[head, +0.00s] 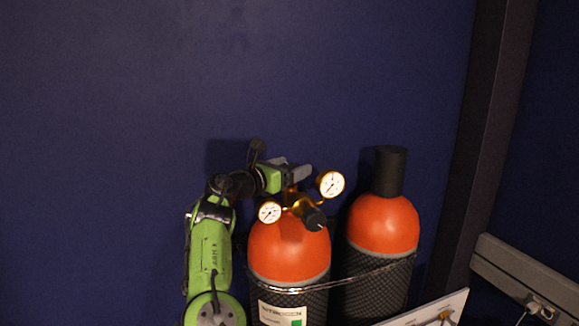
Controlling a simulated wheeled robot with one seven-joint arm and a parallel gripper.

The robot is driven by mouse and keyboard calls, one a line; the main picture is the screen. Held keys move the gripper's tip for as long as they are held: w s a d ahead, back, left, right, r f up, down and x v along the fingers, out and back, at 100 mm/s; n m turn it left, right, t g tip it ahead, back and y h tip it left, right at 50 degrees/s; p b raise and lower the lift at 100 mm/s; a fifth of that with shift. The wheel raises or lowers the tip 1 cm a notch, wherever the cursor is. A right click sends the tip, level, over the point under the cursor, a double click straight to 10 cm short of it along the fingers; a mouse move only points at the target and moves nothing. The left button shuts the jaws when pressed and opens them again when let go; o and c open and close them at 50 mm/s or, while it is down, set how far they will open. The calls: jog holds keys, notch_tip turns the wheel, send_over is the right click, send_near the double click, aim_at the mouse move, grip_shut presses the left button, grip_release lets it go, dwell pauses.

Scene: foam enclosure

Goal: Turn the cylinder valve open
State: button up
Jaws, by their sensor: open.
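Two orange-topped gas cylinders stand side by side against the dark blue wall. The left cylinder (289,250) carries a label reading NITROGEN and a brass regulator (296,200) with two round white gauges and a dark knob (314,219). My gripper (303,172) is at the top of this cylinder, just above the regulator, reaching in from the left. It is open. The cylinder valve is largely hidden behind the gripper and regulator, so I cannot tell whether the fingers touch it. My green arm comes up at the lower left.
The right cylinder (383,224) has a black cap (390,171) and stands close beside the left one. A strap (340,279) runs around both. A dark post (487,150) and a grey rail (525,279) are at the right. A white panel (432,311) is at the lower right. The upper left is clear.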

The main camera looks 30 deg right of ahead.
jog(key=shift+a, duration=0.1)
jog(key=shift+c, duration=0.7)
jog(key=c, duration=0.9)
jog(key=t+b, duration=0.1)
jog(key=b, duration=0.1)
jog(key=n+t+b, duration=0.1)
jog(key=b, duration=0.1)
jog(key=shift+s+f+y, duration=0.15)
jog(key=shift+f+y, duration=0.05)
jog(key=shift+y, duration=0.1)
jog(key=n+t+b, duration=0.1)
jog(key=n+t+y+b, duration=0.1)
jog(key=shift+r+t+b, duration=0.3)
jog(key=shift+b, duration=0.05)
jog(key=shift+r, duration=0.1)
